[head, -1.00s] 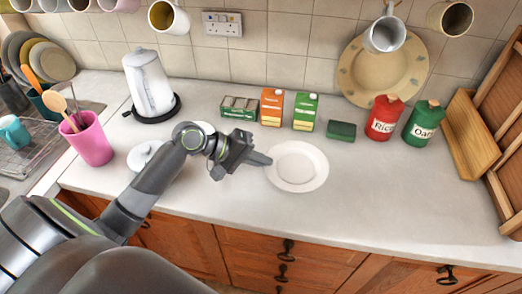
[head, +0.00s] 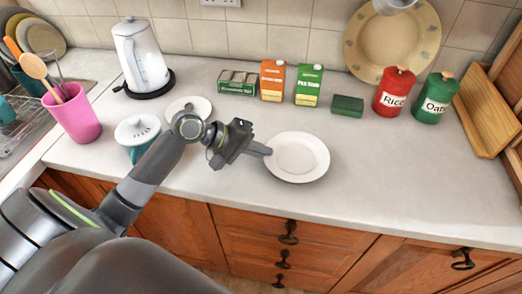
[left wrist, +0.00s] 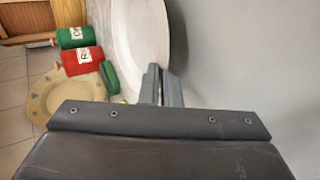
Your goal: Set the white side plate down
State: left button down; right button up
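The white side plate (head: 299,155) is a round plate, level or nearly so, over the front-middle of the counter in the head view. In the left wrist view the plate (left wrist: 140,30) shows as a pale curved rim beyond the fingers. My left gripper (head: 262,150) is at the plate's left rim, and its fingers (left wrist: 161,85) appear close together with the rim between them. I cannot tell whether the plate's underside touches the counter. My right gripper is not in view.
The grey counter (head: 400,190) is clear right of the plate. Behind are a green sponge (head: 347,106), cartons (head: 308,86), and red (head: 393,92) and green (head: 431,98) canisters.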

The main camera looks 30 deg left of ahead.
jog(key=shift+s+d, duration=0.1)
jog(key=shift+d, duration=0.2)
pick_arm(q)
jog(key=shift+f, duration=0.6)
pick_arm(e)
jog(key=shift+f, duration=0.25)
